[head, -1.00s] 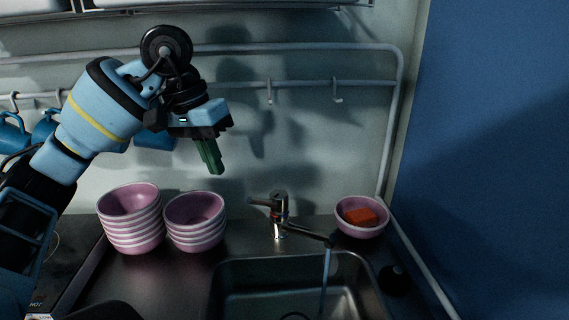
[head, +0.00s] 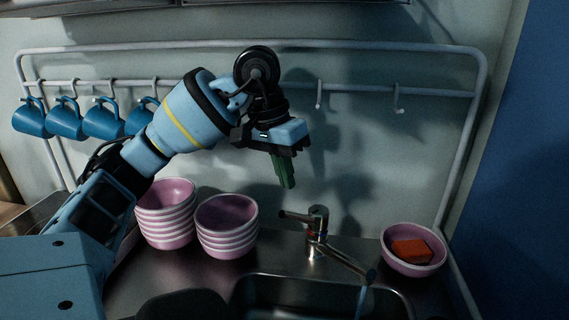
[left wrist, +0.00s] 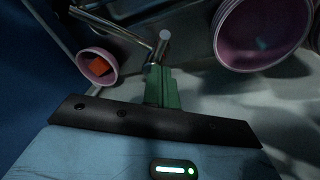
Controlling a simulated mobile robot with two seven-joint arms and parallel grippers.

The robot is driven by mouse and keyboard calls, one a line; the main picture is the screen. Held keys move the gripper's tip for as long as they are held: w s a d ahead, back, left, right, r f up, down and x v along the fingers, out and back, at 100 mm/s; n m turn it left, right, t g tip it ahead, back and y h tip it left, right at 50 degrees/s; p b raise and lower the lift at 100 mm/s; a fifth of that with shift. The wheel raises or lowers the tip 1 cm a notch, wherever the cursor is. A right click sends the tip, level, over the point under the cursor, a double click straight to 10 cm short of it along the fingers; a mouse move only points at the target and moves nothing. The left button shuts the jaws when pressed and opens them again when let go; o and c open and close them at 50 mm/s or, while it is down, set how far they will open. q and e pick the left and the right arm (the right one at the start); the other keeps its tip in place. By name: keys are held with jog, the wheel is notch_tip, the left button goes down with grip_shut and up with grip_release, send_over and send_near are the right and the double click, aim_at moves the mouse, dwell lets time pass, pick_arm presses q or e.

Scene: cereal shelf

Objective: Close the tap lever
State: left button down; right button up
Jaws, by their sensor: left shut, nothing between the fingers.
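The metal tap (head: 317,238) stands behind the sink, with water running from its spout. Its lever (head: 295,217) points to the left from the top of the tap body. My left gripper (head: 286,184) is shut and empty, with its green fingers pointing down. In the head view it shows above and a little left of the lever, apart from it. In the left wrist view the green fingers (left wrist: 160,72) are together, and the tap (left wrist: 158,46) shows just beyond their tips. My right gripper is not in view.
Two stacks of pink bowls, a left stack (head: 166,215) and a right stack (head: 227,228), stand left of the tap. A pink bowl (head: 412,264) with an orange-red sponge (head: 410,251) is on the right. Several blue mugs (head: 103,121) hang from the rail behind. The sink (head: 262,285) is in front.

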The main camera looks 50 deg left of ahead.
aim_at(299, 218)
pick_arm(q)
jog(key=x, duration=0.4)
jog(key=shift+w+f, duration=0.1)
jog(key=shift+f, duration=0.3)
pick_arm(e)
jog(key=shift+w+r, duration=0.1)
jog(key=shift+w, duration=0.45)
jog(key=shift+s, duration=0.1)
